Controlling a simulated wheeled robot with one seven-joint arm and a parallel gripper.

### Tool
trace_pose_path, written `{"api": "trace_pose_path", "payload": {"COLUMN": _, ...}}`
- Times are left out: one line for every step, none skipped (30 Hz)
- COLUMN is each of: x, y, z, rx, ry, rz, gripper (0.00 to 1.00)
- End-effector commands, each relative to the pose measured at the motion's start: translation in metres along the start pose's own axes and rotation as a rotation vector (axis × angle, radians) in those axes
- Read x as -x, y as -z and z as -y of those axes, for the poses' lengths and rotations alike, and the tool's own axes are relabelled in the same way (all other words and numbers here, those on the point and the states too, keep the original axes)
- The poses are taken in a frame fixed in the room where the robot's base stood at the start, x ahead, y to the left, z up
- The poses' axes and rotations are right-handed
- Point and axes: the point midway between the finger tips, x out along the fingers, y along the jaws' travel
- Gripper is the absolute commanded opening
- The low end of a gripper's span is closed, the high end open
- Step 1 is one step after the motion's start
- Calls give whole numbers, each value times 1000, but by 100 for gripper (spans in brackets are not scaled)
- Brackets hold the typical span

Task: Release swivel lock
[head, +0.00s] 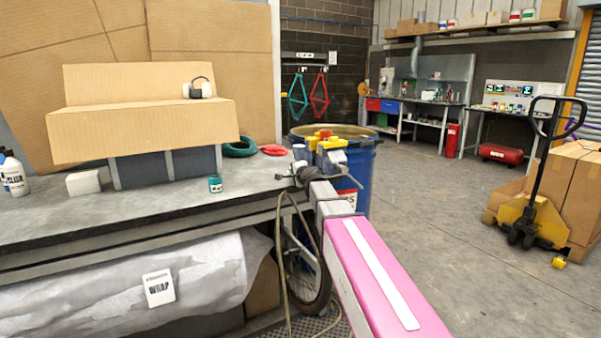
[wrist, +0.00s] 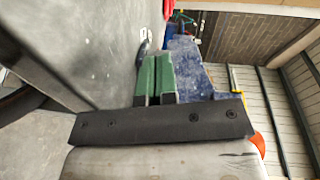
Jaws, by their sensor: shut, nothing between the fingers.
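A blue-grey vise (head: 331,156) with yellow and orange parts on top stands at the right end of the bench, in the head view. A thin bar slants down on its right side. In the wrist view, a worn blue surface (wrist: 190,70), which looks like the vise body, lies just right of the fingers. My gripper (wrist: 157,58) has its two green fingers side by side, shut and empty. A small dark piece (wrist: 143,55) shows beside the left finger; I cannot tell whether it is the swivel lock or whether the fingers touch it. The lock is not clearly visible in the head view.
The bench (head: 140,205) holds a cardboard box (head: 145,128), ear defenders, a small green jar (head: 215,184) and bottles. A blue drum (head: 362,165) stands behind the vise. A bicycle wheel (head: 312,275) is below the bench end.

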Motion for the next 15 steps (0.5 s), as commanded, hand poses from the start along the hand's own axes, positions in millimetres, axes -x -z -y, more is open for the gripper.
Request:
{"api": "trace_pose_path", "payload": {"x": -3, "y": -5, "z": 1, "rx": 1, "ry": 0, "rz": 2, "gripper": 0}}
{"api": "trace_pose_path", "payload": {"x": -4, "y": -7, "z": 2, "rx": 1, "ry": 1, "rz": 2, "gripper": 0}}
{"api": "trace_pose_path", "payload": {"x": -6, "y": -10, "z": 2, "rx": 1, "ry": 1, "rz": 1, "gripper": 0}}
{"api": "trace_pose_path", "payload": {"x": -8, "y": -12, "z": 3, "rx": 1, "ry": 0, "rz": 1, "gripper": 0}}
{"api": "trace_pose_path", "payload": {"x": -9, "y": -13, "z": 3, "rx": 1, "ry": 0, "rz": 2, "gripper": 0}}
{"api": "trace_pose_path", "payload": {"x": -11, "y": -16, "z": 4, "rx": 1, "ry": 0, "rz": 2, "gripper": 0}}
{"api": "trace_pose_path", "payload": {"x": -12, "y": -18, "z": 4, "rx": 1, "ry": 0, "rz": 2, "gripper": 0}}
{"api": "trace_pose_path", "payload": {"x": -13, "y": -19, "z": 4, "rx": 1, "ry": 0, "rz": 2, "gripper": 0}}
{"api": "trace_pose_path", "payload": {"x": -15, "y": -21, "z": 5, "rx": 0, "ry": 0, "rz": 2, "gripper": 0}}
{"api": "trace_pose_path", "payload": {"x": -16, "y": -22, "z": 5, "rx": 0, "ry": 0, "rz": 2, "gripper": 0}}
{"api": "trace_pose_path", "payload": {"x": -17, "y": -23, "z": 6, "rx": 0, "ry": 0, "rz": 2, "gripper": 0}}
{"api": "trace_pose_path", "payload": {"x": -18, "y": -24, "z": 6, "rx": 1, "ry": 0, "rz": 1, "gripper": 0}}
{"api": "trace_pose_path", "payload": {"x": -19, "y": -25, "z": 6, "rx": 1, "ry": 0, "rz": 1, "gripper": 0}}
{"api": "trace_pose_path", "payload": {"x": -20, "y": -26, "z": 6, "rx": 0, "ry": 0, "rz": 1, "gripper": 0}}
{"api": "trace_pose_path", "payload": {"x": -21, "y": -27, "z": 7, "rx": 0, "ry": 0, "rz": 1, "gripper": 0}}
